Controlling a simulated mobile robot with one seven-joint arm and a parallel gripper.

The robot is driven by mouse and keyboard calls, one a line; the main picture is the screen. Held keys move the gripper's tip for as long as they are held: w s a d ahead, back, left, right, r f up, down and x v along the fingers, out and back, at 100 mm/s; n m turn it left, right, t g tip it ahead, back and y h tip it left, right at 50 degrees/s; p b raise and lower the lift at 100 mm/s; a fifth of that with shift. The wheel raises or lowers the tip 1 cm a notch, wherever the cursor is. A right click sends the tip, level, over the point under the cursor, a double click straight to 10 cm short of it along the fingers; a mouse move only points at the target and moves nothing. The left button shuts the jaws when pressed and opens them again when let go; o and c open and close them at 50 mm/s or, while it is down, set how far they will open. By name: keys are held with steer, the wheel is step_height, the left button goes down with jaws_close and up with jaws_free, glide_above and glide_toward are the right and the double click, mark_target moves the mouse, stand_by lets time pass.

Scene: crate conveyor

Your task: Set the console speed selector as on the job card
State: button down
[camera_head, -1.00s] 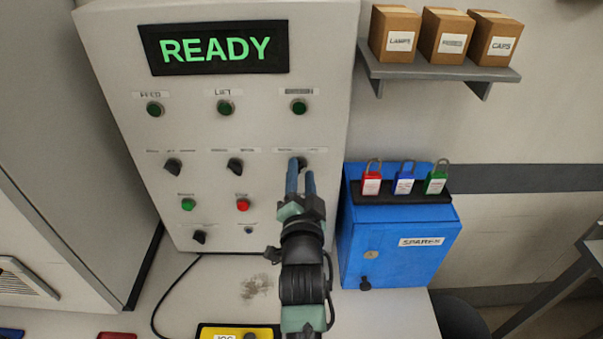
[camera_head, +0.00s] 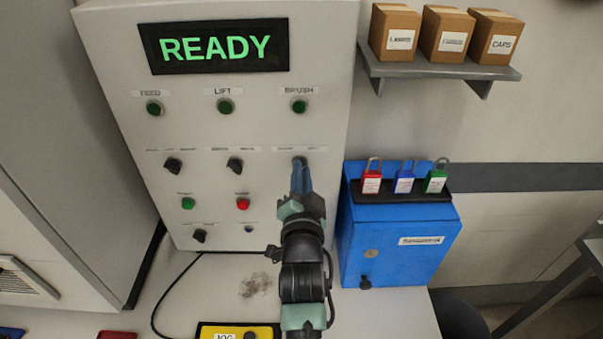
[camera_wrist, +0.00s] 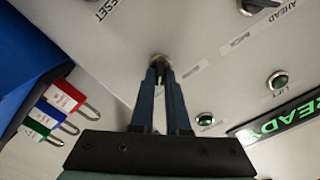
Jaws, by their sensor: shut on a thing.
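The grey console (camera_head: 120,60) carries a row of dark rotary selectors: a left one (camera_head: 172,165), a middle one (camera_head: 235,165) and a right one below the BRUSH lamp. My gripper (camera_head: 300,165) is at the right selector. Its blue fingers are shut on that knob, which they mostly hide. In the wrist view the fingertips (camera_wrist: 160,68) meet at the selector (camera_wrist: 160,58) against the panel. A further dark selector (camera_head: 199,237) sits low on the console. The small selector labels are too blurred to read in the head view. No job card is recognisable.
The display (camera_head: 215,48) reads READY. A green button (camera_head: 188,204) and a red button (camera_head: 243,204) sit below the selectors. A blue cabinet (camera_head: 400,265) with several padlocks stands close at the right. A yellow JOG box (camera_head: 240,331) lies in front.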

steer(key=shift+a+n+b, duration=0.2)
steer(key=shift+n, duration=4.2)
steer(key=shift+a+n+b, duration=0.15)
steer(key=shift+n+b, duration=0.05)
steer(key=shift+n, duration=4.2)
steer(key=c, duration=0.9)
jaws_free()
steer(key=shift+s, duration=0.1)
